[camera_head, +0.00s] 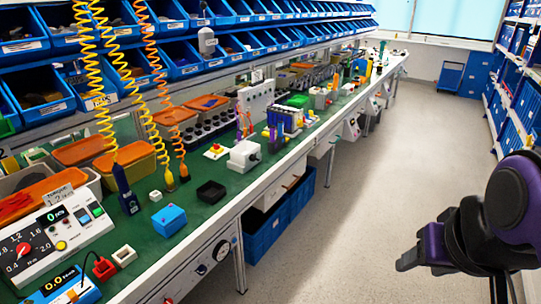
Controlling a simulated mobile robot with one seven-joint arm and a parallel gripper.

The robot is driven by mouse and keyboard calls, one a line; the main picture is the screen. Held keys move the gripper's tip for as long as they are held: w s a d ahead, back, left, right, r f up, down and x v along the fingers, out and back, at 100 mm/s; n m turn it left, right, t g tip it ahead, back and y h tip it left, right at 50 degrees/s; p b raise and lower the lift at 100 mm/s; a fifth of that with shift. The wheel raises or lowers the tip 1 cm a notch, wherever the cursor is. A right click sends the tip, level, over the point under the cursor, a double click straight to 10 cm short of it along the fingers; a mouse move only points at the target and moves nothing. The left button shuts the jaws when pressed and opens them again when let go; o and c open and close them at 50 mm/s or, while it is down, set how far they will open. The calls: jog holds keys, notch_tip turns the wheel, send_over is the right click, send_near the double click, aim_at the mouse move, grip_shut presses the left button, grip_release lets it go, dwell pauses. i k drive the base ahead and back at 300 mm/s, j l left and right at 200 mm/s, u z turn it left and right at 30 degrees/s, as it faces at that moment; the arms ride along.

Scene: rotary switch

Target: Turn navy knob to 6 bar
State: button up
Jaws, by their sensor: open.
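A small dark knob (201,270), which looks navy, sits on a light panel (186,283) on the front face of the workbench, low in the picture. A round white gauge (222,250) is just right of it. The knob's scale and pointer are too small to read. My gripper (408,262), dark and purple, is at the right over the aisle floor, well apart from the knob. It is open and I see nothing in it; its fingers are hard to make out.
The green workbench (186,243) runs away to the back. A box with a red knob (22,250), a blue box (169,219) and a black tray (211,192) stand on it. Blue bins (254,245) sit below. The aisle floor (330,240) is clear.

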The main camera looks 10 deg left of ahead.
aim_at(202, 269)
jog(key=u, duration=1.5)
jog(key=k+l+u, duration=0.15)
jog(key=l, duration=0.15)
jog(key=k+l+u, duration=0.15)
jog(key=l, duration=0.15)
